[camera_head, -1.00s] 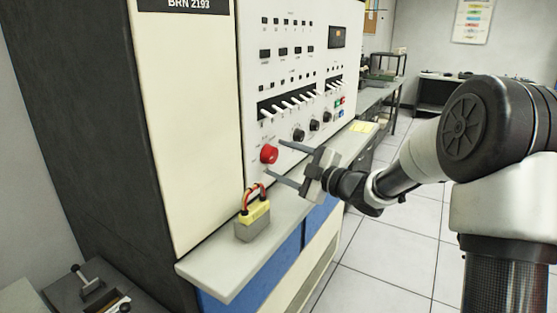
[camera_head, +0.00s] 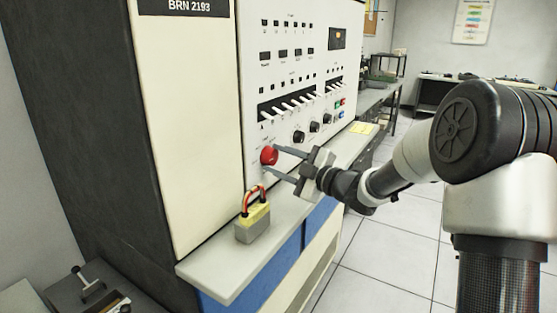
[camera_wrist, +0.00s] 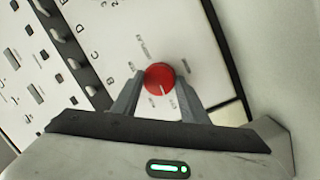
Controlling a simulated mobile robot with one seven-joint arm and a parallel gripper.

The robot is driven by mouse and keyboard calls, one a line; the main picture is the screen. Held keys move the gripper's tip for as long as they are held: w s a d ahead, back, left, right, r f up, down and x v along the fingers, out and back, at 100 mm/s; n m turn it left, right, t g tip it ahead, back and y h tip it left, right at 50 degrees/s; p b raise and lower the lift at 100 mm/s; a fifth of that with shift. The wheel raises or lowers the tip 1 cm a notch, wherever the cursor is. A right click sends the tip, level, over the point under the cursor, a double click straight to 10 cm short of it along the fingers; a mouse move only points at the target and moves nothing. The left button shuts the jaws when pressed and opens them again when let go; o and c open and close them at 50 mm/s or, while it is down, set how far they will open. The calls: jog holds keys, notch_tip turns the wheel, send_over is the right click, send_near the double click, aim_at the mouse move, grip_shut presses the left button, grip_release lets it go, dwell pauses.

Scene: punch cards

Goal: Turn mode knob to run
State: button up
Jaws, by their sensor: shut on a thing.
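The red mode knob (camera_head: 269,156) sits low on the white front panel of the cabinet, left of the black knobs. My gripper (camera_head: 270,159) reaches it from the right, with one finger above and one below it. In the wrist view the red knob (camera_wrist: 159,78) lies between my two fingertips (camera_wrist: 158,80), which are shut on its sides. A white pointer line on the knob points down, slightly right, in that view. Small labels ring the knob, but they are too blurred to read surely.
Black knobs (camera_head: 298,137) and a row of white switches (camera_head: 290,105) are to the right and above. A yellow note (camera_head: 362,128) lies farther along the ledge.

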jog(key=m+p, duration=0.2)
jog(key=p, duration=0.1)
jog(key=r+m+p, duration=0.1)
jog(key=p, duration=0.2)
jog(key=shift+m+g+h, duration=0.3)
jog(key=shift+m+g, duration=0.1)
jog(key=m+p, duration=0.2)
jog(key=p, duration=0.2)
jog(key=shift+m+g, duration=0.3)
jog(key=shift+g, duration=0.1)
jog(key=shift+f+m+p, duration=0.25)
jog(key=shift+m+p, duration=0.35)
jog(key=shift+p, duration=0.35)
jog(key=shift+d, duration=0.1)
jog(key=o, duration=1.1)
jog(key=shift+c, duration=0.2)
jog(key=v, duration=1.7)
jog(key=shift+d, duration=0.2)
jog(key=shift+r, duration=0.1)
